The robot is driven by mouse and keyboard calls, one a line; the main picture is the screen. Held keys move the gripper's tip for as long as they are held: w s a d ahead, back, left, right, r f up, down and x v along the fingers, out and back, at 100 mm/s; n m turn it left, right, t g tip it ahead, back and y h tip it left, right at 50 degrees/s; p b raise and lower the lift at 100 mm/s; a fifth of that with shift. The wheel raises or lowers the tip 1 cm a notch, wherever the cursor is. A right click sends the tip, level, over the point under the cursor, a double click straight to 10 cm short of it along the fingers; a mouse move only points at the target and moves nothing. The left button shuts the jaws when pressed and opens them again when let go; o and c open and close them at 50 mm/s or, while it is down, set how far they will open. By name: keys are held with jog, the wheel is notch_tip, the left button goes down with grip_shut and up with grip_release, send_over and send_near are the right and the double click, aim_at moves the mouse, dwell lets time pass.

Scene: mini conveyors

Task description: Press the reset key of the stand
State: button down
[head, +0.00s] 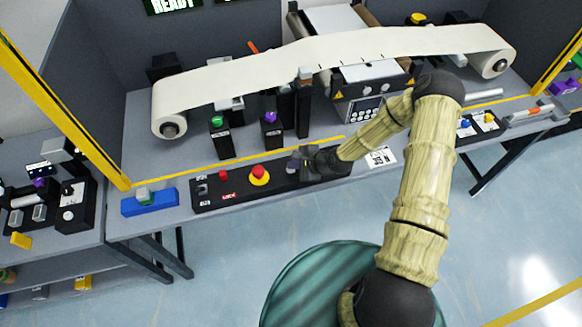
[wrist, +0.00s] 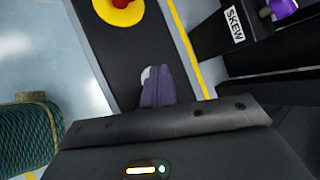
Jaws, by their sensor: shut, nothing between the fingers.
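The stand's black control panel (head: 215,192) lies along the front edge of the table. It carries a small red button (head: 222,174) and a red mushroom button on a yellow ring (head: 259,175); the yellow ring also shows in the wrist view (wrist: 117,14). My gripper (head: 294,164) is shut and empty, low over the panel to the right of the mushroom button. In the wrist view my closed fingers (wrist: 158,88) partly cover a small whitish round part (wrist: 146,74), perhaps a key. I cannot tell whether they touch it. No readable reset label shows.
A yellow rail (head: 210,161) runs just behind the panel. Behind it stand a post with a green knob (head: 218,135) and a post with a purple knob (head: 271,133), under a long white belt (head: 240,77). A blue block (head: 150,205) sits left of the panel.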

jog(key=shift+r+p, duration=0.6)
jog(key=shift+r, duration=0.25)
jog(key=shift+r+p, duration=1.85)
jog(key=shift+r, duration=0.65)
jog(key=shift+d, duration=0.1)
jog(key=s+d+r+n+g+h+b, duration=0.1)
jog(key=s+d+r+n+h+b, duration=0.1)
jog(key=s+d+r+n+h, duration=0.2)
jog(key=s+d+r+n+g+h+b, duration=0.1)
jog(key=s+d+r+n+h+b, duration=0.1)
jog(key=s+d+r+n, duration=0.8)
jog(key=s+r+n+h, duration=0.1)
jog(key=s+r, duration=0.3)
jog(key=r, duration=0.4)
jog(key=shift+r+h, duration=0.2)
jog(key=shift+h, duration=0.2)
